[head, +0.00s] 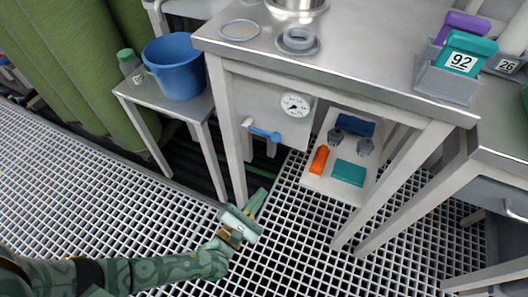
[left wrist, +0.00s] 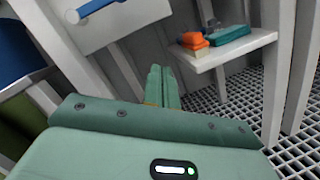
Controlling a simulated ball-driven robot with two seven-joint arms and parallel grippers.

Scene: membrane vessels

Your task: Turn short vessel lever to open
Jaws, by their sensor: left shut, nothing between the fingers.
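A blue lever (head: 265,133) sticks out to the right from a pale pivot on a grey panel (head: 262,100) under the steel table. A round white dial gauge (head: 295,105) is on the same panel. The lever also shows at the top left of the left wrist view (left wrist: 95,8). My left gripper (head: 257,200) is green, shut and empty. It is below the lever in the head view, over the floor grating and apart from the lever. Its closed fingers (left wrist: 162,75) point forward in the left wrist view. My right gripper is not in view.
A low shelf (head: 325,183) right of the panel holds an orange block (head: 319,160), a teal block (head: 348,173) and other items. A table leg (head: 228,140) stands left of the panel. A blue bucket (head: 178,66) stands on a side stand. The grating (head: 120,210) is clear.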

